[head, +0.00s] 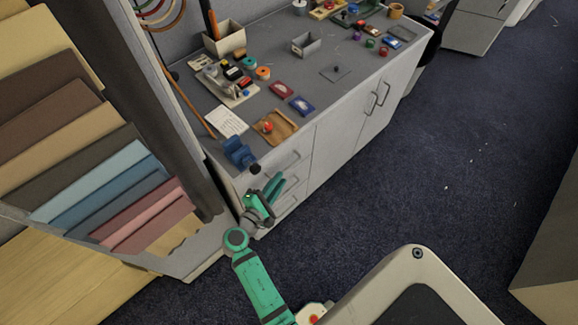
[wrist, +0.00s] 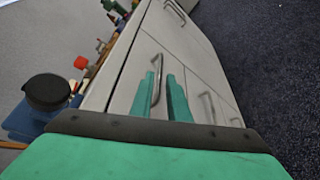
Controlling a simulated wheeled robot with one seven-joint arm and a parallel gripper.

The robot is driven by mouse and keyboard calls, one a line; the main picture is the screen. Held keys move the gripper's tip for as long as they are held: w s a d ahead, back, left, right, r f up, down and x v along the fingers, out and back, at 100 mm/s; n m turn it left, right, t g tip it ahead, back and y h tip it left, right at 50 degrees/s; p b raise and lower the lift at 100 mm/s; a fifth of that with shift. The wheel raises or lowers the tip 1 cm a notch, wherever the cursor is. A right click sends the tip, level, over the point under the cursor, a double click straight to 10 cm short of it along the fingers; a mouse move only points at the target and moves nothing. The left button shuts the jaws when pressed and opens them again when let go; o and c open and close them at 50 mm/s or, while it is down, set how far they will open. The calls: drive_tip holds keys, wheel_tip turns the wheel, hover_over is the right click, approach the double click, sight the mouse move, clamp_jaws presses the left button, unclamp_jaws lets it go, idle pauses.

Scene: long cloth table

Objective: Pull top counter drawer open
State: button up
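The top counter drawer (head: 276,164) is the uppermost grey drawer front at the near end of the counter, and looks closed. Its curved metal handle (wrist: 157,82) shows between my two green fingers in the wrist view. My gripper (wrist: 163,92) is open, with a finger on either side of this handle; I cannot tell whether either touches it. In the head view my gripper (head: 274,186) is in front of the drawer stack, fingers pointing toward the fronts. A lower drawer handle (wrist: 208,108) is to the right of the fingers in the wrist view.
A blue vise (head: 239,152) stands at the counter's near corner, above the drawers. The grey counter top (head: 345,88) carries a wooden tray (head: 279,126), cards and small tools. Cabinet doors (head: 336,146) adjoin the drawers. A sample rack (head: 110,180) stands left. Dark carpet (head: 440,190) is open right.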

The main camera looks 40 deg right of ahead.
sight(289, 166)
drive_tip(key=x, duration=0.8)
drive_tip(key=shift+w+d+f, duration=0.1)
drive_tip(key=shift+w+d, duration=0.05)
drive_tip(key=shift+d, duration=0.05)
clamp_jaws()
drive_tip(key=shift+a, duration=0.1)
idle(1.1)
